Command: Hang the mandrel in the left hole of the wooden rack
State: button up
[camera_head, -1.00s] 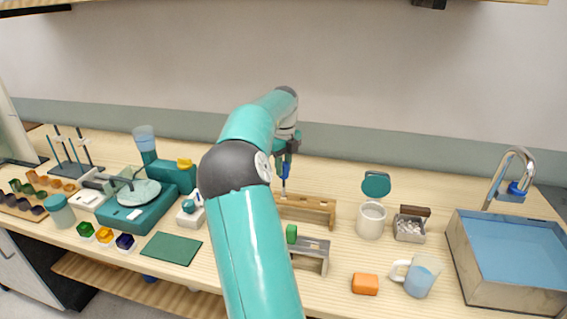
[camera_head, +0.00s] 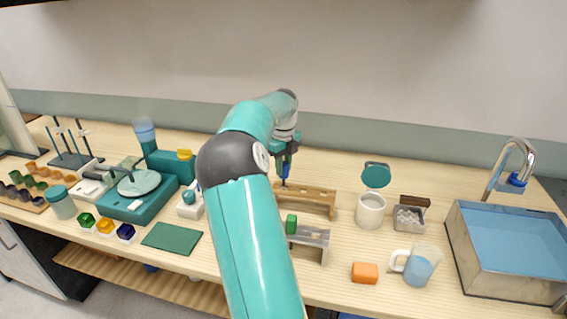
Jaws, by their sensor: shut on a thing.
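The wooden rack (camera_head: 318,211) stands on the bench in the middle of the view, and my arm hides its left end. My gripper (camera_head: 285,174) is above the rack's left part, pointing down. It is shut on the mandrel (camera_head: 284,184), of which only a short thin dark piece shows below the fingers. The mandrel looks upright, and its lower end meets the rack's left part in the picture. I cannot tell whether it is inside the left hole or just behind or above it.
A white jar (camera_head: 370,211), a grey box (camera_head: 409,218), an orange block (camera_head: 365,273) and a mug (camera_head: 418,266) are to the right. A sink basin (camera_head: 480,262) is at far right.

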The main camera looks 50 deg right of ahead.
aim_at(284, 175)
jog(key=shift+f, duration=1.95)
jog(key=o, duration=1.1)
jog(key=shift+c, duration=0.2)
notch_tip(284, 175, up, 14)
jog(key=shift+f, duration=0.25)
jog(key=shift+r, duration=0.2)
